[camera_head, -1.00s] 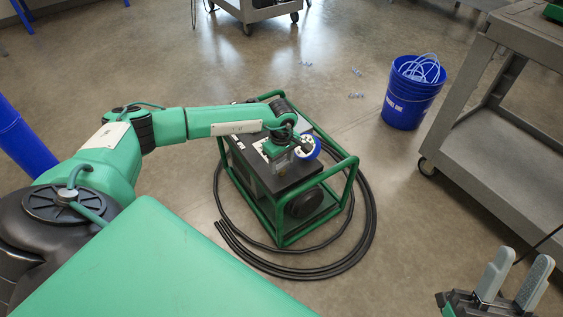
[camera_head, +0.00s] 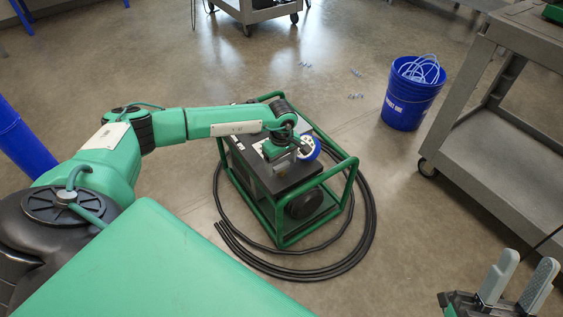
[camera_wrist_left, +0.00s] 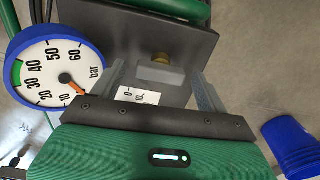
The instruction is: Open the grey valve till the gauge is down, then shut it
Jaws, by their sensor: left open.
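The grey valve handle (camera_wrist_left: 161,75) sits on a brass stem on the dark top plate of the machine (camera_head: 285,190). It lies crosswise between the fingers of my left gripper (camera_wrist_left: 157,70), which is open, with a gap on each side. The gauge (camera_wrist_left: 55,68) has a blue rim and white dial, left of the gripper in the left wrist view. Its orange needle points to the low end, below 10 bar. In the head view the gauge (camera_head: 311,149) is partly behind my left gripper (camera_head: 297,152), and the valve is hidden. My right gripper (camera_head: 528,262) is open and empty at lower right.
A green tube frame (camera_head: 345,165) surrounds the machine, and a black hose (camera_head: 368,225) coils around it on the floor. A blue bucket (camera_head: 408,100) stands behind right, beside a grey cart (camera_head: 490,150). Small clear pieces lie on the floor near the bucket.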

